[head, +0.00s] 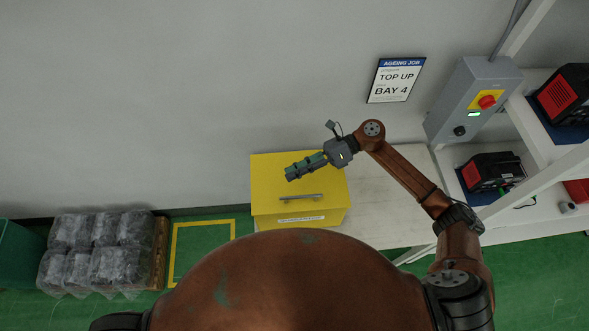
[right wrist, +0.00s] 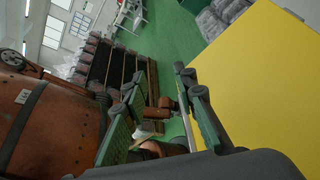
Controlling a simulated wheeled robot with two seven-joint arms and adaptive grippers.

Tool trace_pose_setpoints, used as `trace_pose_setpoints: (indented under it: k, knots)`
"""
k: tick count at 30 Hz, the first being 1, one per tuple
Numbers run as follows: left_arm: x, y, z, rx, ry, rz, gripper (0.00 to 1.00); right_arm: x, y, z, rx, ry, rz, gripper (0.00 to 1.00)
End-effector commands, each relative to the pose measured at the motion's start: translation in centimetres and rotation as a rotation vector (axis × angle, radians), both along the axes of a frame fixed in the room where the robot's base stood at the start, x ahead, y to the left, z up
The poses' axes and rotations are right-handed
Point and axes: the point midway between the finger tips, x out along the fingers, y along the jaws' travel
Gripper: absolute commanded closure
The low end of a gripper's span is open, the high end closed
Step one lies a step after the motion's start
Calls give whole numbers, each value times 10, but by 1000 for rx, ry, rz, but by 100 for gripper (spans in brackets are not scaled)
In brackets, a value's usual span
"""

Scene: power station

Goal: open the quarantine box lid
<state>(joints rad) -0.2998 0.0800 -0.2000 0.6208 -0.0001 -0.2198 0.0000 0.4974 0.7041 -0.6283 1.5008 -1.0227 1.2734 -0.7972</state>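The yellow quarantine box (head: 330,215) stands at the near left end of a pale bench, its lid (head: 265,175) closed. A grey bar handle (head: 300,197) lies across the lid near its front edge, above a white label. My right gripper (head: 288,174) reaches in from the right and hangs over the lid, behind the handle. In the right wrist view its two green-padded fingers (right wrist: 158,88) are apart. The yellow lid (right wrist: 265,75) fills the right there. A pale bar (right wrist: 187,125) shows beside one finger; I cannot tell if it is the handle. My left gripper is out of view.
The pale bench top (head: 385,205) is bare right of the box. Wrapped goods (head: 100,250) sit on a pallet at left, beside a yellow-outlined floor square (head: 205,223).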

Motion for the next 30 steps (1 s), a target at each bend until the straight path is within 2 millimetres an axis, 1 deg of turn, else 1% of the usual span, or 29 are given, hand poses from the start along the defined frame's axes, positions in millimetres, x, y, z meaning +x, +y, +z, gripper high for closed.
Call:
trace_pose_setpoints:
  k: [8,18,20,30]
  knots:
    - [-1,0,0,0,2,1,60,0,2,-1,-2,1,0,74]
    - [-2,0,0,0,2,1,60,0,1,-1,-1,0,0,97]
    - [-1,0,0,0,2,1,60,0,1,-1,-1,0,0,100]
    - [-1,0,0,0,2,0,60,0,1,-1,-1,0,0,100]
